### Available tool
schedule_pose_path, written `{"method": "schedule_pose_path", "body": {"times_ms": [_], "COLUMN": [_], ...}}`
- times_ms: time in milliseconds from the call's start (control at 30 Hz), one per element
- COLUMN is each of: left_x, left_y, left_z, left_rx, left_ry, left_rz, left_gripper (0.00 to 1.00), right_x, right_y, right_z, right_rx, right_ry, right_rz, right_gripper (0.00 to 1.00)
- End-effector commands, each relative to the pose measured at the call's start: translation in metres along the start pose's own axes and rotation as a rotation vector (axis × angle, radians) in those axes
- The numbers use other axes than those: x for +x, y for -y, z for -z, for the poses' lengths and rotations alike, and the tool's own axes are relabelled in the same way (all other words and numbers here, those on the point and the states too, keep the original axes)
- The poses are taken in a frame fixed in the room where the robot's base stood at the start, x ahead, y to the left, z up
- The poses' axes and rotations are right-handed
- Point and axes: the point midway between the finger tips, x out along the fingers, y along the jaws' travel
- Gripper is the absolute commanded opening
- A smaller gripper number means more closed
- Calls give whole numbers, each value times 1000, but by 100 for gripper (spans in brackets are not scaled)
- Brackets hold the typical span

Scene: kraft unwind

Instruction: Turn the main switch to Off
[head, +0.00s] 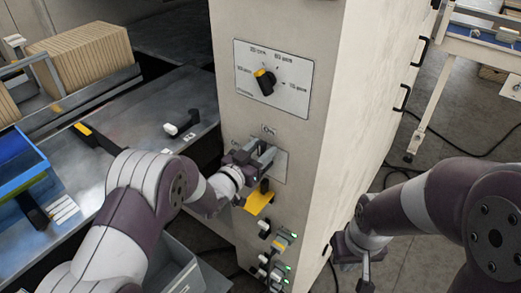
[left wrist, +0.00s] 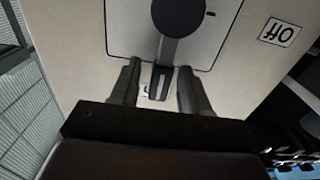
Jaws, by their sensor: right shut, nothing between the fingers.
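The main switch shows in the left wrist view with a dark round hub (left wrist: 180,16) and a dark handle (left wrist: 161,78) on a pale plate. An "Off" label (left wrist: 278,32) appears upside down to the right of the plate. In the head view the switch plate (head: 281,165) is on the cabinet front, partly hidden by my left gripper (head: 254,157). An "ON" label (head: 268,130) is just above it. My left gripper is open, with its fingers (left wrist: 158,88) on either side of the handle and visible gaps. My right gripper (head: 365,272) is shut and empty, right of the cabinet.
A selector dial (head: 265,82) is higher on the cabinet (head: 330,120).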

Motion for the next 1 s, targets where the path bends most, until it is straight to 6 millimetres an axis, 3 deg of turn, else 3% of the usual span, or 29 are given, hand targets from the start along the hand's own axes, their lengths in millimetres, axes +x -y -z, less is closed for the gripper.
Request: {"method": "schedule_pose_path", "body": {"times_ms": [33,133,567,1000], "left_x": [0,0,0,0], "left_y": [0,0,5,27], "left_z": [0,0,-1,-6], "left_rx": [0,0,-60,-415], "left_ry": [0,0,0,0], "left_rz": [0,0,1,2], "left_gripper": [31,0,0,0], "right_x": [0,0,1,5], "right_y": [0,0,0,0], "right_z": [0,0,0,-1], "right_rx": [0,0,0,0], "right_ry": [0,0,0,0], "right_rz": [0,0,0,0], "right_gripper": [0,0,0,0]}}
